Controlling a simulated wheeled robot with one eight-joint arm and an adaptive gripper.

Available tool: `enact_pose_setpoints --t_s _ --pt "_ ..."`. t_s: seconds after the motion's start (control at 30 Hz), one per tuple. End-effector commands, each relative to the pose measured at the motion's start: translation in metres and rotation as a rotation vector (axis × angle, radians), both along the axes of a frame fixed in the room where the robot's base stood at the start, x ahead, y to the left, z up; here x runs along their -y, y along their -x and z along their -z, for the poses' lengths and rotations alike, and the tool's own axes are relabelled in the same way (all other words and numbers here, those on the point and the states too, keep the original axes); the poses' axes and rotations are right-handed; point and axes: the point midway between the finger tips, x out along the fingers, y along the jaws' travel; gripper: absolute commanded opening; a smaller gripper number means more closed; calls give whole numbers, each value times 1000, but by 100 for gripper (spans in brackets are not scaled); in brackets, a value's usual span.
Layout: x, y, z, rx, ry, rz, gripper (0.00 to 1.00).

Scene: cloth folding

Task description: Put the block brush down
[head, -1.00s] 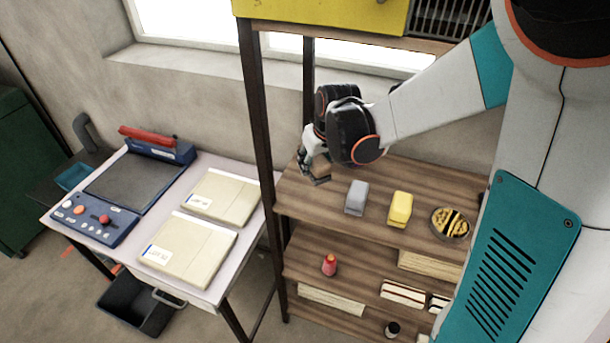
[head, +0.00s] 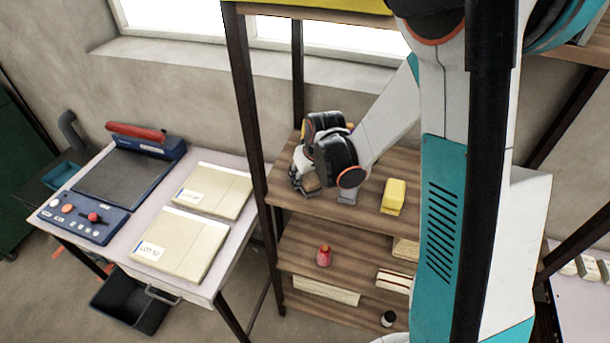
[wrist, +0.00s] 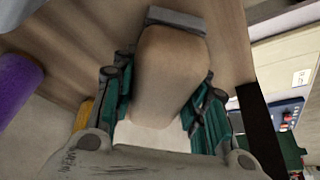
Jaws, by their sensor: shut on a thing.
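My gripper (head: 306,188) is over the left end of the upper wooden shelf, close to its surface. It is shut on the block brush. In the wrist view the brush (wrist: 172,75) is a tan wooden block held between the green fingers, with a grey strip at its far end. In the head view the brush is small and mostly hidden by the fingers. I cannot tell whether it touches the shelf board (head: 375,208).
A yellow block (head: 394,196) stands to the right on the same shelf. A grey block (head: 348,196) is partly hidden behind my wrist. A dark post (head: 246,110) rises close to the left. Lower shelves hold a red bottle (head: 323,256). A table with pale boards (head: 180,238) is left.

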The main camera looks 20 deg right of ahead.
Motion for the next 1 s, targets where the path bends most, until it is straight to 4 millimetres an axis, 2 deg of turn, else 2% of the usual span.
enact_pose_setpoints --t_s 0.3,0.33,0.4,1.0 --pt "0 0 6 0 0 0 18" --pt "0 0 5 -1 0 0 47" --pt "0 1 5 -2 0 0 61" --pt "0 0 -1 0 0 0 61"
